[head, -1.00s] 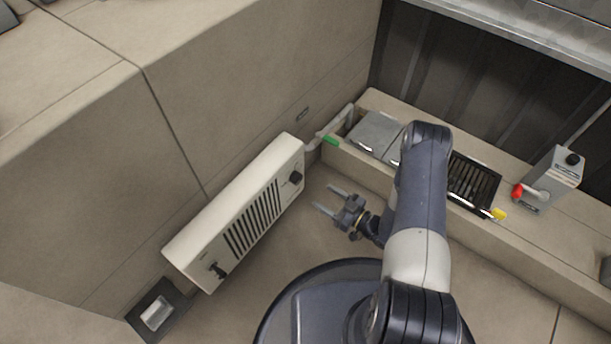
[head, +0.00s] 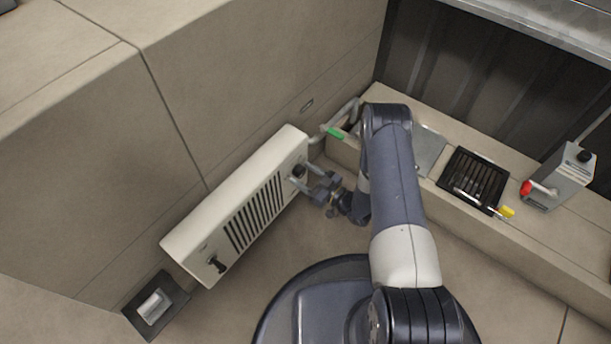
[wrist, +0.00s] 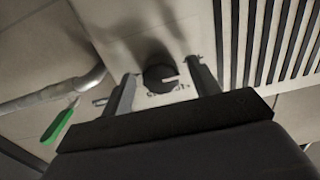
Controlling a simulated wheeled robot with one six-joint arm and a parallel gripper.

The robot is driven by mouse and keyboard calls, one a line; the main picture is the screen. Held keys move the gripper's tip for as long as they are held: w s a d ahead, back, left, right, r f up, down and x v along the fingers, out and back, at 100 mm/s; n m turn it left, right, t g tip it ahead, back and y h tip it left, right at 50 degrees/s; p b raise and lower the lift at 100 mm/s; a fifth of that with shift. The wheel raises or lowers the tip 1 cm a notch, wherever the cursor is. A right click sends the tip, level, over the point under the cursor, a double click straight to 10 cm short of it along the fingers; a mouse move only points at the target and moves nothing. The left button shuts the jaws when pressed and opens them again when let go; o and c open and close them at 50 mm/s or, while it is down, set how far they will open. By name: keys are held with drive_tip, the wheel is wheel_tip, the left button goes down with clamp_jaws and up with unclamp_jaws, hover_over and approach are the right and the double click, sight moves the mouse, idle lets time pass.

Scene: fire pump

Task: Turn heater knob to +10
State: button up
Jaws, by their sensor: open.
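The heater (head: 238,200) is a long white box with a slotted grille, mounted low along the beige wall. Its dark round knob (head: 299,171) sits at the upper right end of the front face. In the wrist view the knob (wrist: 158,78) shows a light notch towards the right, with small markings around it too blurred to read. My gripper (head: 300,174) is open at the knob. In the wrist view one finger is on each side of the knob, with gaps between, so it is not gripped.
A second dark control (head: 217,264) sits at the heater's lower left end. A grey pipe with a green handle (head: 336,132) is close beyond the knob end. A ledge (head: 470,222) with a black grate (head: 473,181) and a grey box with a red handle (head: 560,178) runs along the right.

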drive_tip(key=shift+c, duration=0.4)
drive_tip(key=c, duration=0.9)
drive_tip(key=shift+m, duration=0.3)
drive_tip(key=m+b, duration=0.2)
drive_tip(key=m, duration=0.3)
drive_tip(key=m+b, duration=0.1)
drive_tip(key=m, duration=0.5)
drive_tip(key=shift+s, duration=0.1)
drive_tip(key=shift+r, duration=0.1)
drive_tip(key=o, duration=1)
